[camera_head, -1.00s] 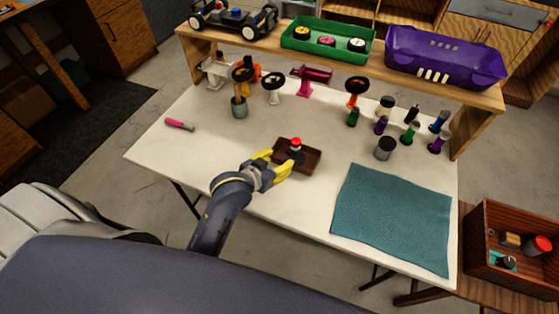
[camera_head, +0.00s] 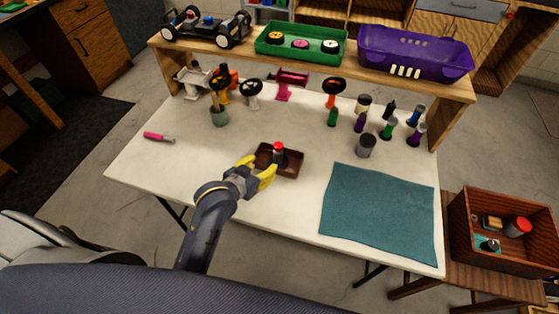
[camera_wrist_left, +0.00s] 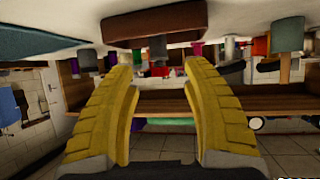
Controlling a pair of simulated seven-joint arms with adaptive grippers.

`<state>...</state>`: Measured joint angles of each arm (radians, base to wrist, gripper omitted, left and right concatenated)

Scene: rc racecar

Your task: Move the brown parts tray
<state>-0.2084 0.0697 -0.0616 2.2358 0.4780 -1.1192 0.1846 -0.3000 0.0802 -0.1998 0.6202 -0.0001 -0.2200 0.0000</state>
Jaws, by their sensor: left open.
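The tray (camera_wrist_left: 155,24) lies just beyond the tips there. Whether a finger touches the tray, I cannot tell. My right gripper is not in view.
The teal mat (camera_head: 378,212) lies at right. Several bottles and a grey can (camera_head: 366,146) stand behind it. A pink-handled tool (camera_head: 158,137) lies at left. A raised shelf (camera_head: 310,72) holds a green tray (camera_head: 300,42) and purple car body (camera_head: 415,52). A wooden crate (camera_head: 500,259) stands at right.

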